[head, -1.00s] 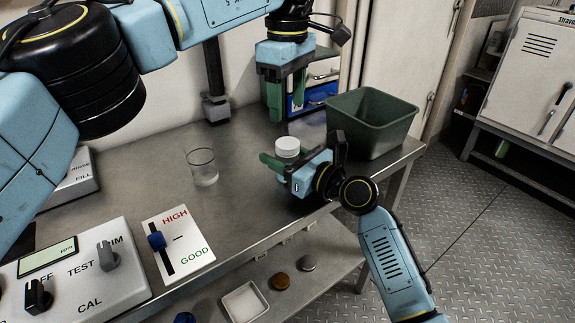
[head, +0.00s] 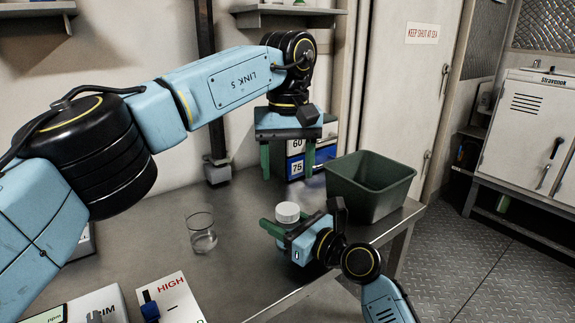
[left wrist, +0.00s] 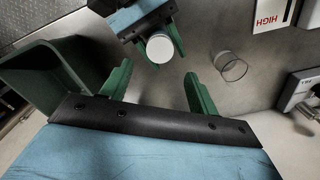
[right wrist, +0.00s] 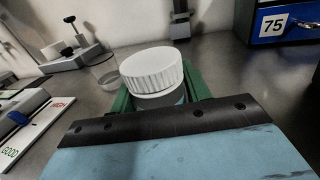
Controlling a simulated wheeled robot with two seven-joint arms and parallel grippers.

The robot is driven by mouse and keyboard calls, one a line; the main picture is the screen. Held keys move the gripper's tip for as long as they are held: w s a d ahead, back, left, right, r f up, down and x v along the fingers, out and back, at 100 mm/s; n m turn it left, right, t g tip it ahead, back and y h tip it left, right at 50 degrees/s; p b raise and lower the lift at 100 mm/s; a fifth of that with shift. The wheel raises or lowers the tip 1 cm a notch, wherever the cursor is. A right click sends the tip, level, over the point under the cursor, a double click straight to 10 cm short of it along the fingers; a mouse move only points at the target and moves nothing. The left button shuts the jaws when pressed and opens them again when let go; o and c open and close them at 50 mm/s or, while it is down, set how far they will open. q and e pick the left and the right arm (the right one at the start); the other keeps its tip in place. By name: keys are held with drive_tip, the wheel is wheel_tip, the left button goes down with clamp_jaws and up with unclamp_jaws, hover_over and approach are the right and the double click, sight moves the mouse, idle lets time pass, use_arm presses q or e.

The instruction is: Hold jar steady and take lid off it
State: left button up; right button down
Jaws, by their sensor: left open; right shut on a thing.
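The jar's white ribbed lid (head: 287,212) shows in the head view near the front edge of the steel bench. In the right wrist view the lid (right wrist: 153,70) sits on the jar (right wrist: 160,98), whose body is mostly hidden by my fingers. My right gripper (head: 272,228) is shut around the jar body, below the lid. My left gripper (head: 287,160) is open and empty, fingers pointing down, above and behind the jar. In the left wrist view the lid (left wrist: 160,47) lies beyond and between the open green fingers (left wrist: 160,88), apart from them.
An empty clear glass (head: 201,232) stands on the bench left of the jar. A green bin (head: 371,185) stands to the right, close to my right gripper. A blue drawer unit marked 75 (right wrist: 285,24) is behind. A panel with a HIGH/GOOD slider (head: 168,303) lies at the front left.

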sight(287, 208)
use_arm(q)
drive_tip(key=m, duration=0.2)
drive_tip(key=shift+m, duration=0.4)
drive_tip(key=shift+f, duration=0.15)
wheel_tip(287, 208, down, 8)
drive_tip(key=shift+r, duration=0.15)
